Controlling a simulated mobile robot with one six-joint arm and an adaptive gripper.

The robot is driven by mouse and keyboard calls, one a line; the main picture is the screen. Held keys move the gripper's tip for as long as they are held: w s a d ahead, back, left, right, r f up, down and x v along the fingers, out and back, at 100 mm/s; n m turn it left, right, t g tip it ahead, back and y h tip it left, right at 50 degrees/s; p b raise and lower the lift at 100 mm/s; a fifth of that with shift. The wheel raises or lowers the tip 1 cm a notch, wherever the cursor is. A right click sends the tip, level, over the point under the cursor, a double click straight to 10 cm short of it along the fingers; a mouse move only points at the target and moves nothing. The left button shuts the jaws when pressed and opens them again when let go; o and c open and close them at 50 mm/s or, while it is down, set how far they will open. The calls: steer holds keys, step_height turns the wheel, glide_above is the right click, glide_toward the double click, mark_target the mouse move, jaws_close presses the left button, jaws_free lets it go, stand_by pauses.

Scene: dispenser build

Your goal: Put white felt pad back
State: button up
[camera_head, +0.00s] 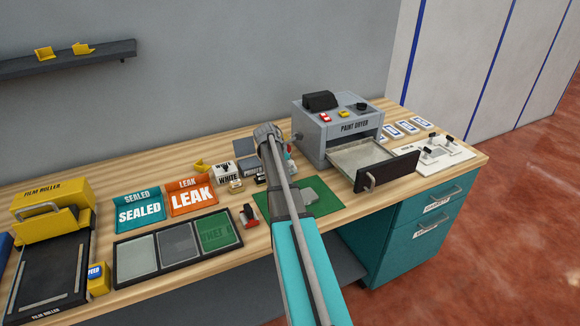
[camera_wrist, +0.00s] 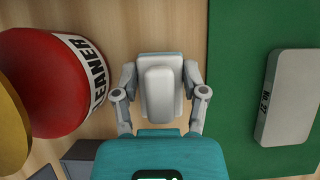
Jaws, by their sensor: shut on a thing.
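My gripper (camera_wrist: 160,78) is shut on a small pale block with rounded edges, which looks like the white felt pad (camera_wrist: 160,92). The pad sits between the two grey fingers in the wrist view, above the wooden worktop. In the head view my arm covers the gripper and pad, so I cannot see them there. A small white block marked WHITE (camera_head: 228,180) stands on the bench just left of my arm in the head view. Whether the pad touches the bench cannot be told.
A red container lettered "...EANER" (camera_wrist: 50,82) is close left of my gripper. A green mat (camera_wrist: 235,85) with a grey block (camera_wrist: 289,97) lies to the right. The paint dryer (camera_head: 335,130) has its tray out. LEAK and SEALED bins (camera_head: 192,197) stand left.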

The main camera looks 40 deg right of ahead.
steer(key=shift+f+b, duration=0.6)
stand_by(0.7)
steer(key=o, duration=1.2)
steer(key=shift+o, duration=0.2)
steer(key=shift+r, duration=0.25)
steer(key=shift+r+p, duration=3.8)
steer(key=shift+p, duration=0.25)
steer(key=shift+a, duration=0.1)
steer(key=s+a+m+y, duration=0.1)
steer(key=s+a+m, duration=0.2)
steer(key=a, duration=0.8)
steer(key=s+a+m+t+y+p, duration=0.1)
steer(key=s+a+m, duration=0.2)
steer(key=a, duration=0.8)
steer(key=s+a+m+y+p, duration=0.1)
steer(key=a+m, duration=0.4)
steer(key=a, duration=0.7)
steer(key=shift+s+a+f+t+y, duration=0.15)
steer(key=shift+s+y, duration=0.1)
steer(key=shift+s, duration=0.45)
steer(key=shift+s+d+t+y, duration=0.15)
steer(key=shift+s+y, duration=0.1)
steer(key=shift+s, duration=0.45)
steer(key=s+a+m+y, duration=0.1)
steer(key=s+a+m, duration=0.3)
steer(key=s+a, duration=0.3)
steer(key=a, duration=0.3)
steer(key=shift+a+r+y+p, duration=0.15)
steer(key=shift+r+y+p, duration=0.15)
steer(key=shift+y, duration=0.1)
